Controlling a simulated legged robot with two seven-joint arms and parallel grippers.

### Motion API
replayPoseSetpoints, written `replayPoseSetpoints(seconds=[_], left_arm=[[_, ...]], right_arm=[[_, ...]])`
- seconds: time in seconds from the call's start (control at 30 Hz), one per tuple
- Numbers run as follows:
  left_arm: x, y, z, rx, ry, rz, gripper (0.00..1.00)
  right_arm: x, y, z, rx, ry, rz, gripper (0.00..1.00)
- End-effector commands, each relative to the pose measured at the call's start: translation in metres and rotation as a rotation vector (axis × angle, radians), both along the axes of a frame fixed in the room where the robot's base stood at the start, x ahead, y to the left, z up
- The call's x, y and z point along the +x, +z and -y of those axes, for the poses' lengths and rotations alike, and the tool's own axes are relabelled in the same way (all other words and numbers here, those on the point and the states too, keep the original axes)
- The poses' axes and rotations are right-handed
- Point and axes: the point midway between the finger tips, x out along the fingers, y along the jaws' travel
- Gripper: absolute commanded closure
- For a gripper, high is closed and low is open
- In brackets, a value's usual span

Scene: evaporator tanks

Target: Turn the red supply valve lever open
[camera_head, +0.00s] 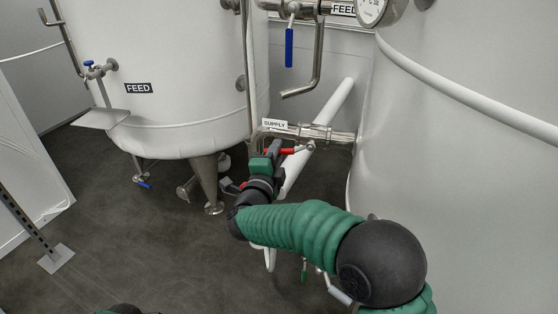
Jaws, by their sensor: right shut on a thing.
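The SUPPLY pipe (312,132) runs from a white SUPPLY label to the right tank, with a metal valve along it. The red supply valve lever (287,151) shows just below this pipe, pointing left from the valve. My right gripper (274,153) is at the lever's left end and is shut on it. The gripper's body hides part of the lever, so the exact contact is hard to see. My left gripper is not in view; only a dark and green piece of my body shows at the bottom edge.
A white FEED tank (190,80) stands at the left, and a large white tank (460,160) fills the right. A blue-handled lever (289,48) hangs from the upper pipe. A white slanted pipe (320,135) passes behind the valve. Dark floor (130,230) is open at lower left.

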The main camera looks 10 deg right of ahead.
Motion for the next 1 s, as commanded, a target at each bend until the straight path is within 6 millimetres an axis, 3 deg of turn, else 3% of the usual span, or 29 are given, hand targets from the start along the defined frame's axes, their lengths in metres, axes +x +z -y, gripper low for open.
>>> replayPoseSetpoints(seconds=[0.33,0.9,0.93,1.0], left_arm=[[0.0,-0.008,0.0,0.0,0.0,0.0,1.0],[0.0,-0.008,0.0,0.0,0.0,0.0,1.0],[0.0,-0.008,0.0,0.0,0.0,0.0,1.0],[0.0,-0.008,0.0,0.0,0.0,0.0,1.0]], right_arm=[[0.0,0.012,-0.001,0.146,-0.001,0.064,1.0],[0.0,0.015,-0.001,0.173,-0.002,0.076,1.0],[0.0,0.015,-0.001,0.172,-0.002,0.076,0.82],[0.0,0.015,-0.001,0.172,-0.002,0.076,0.73]])
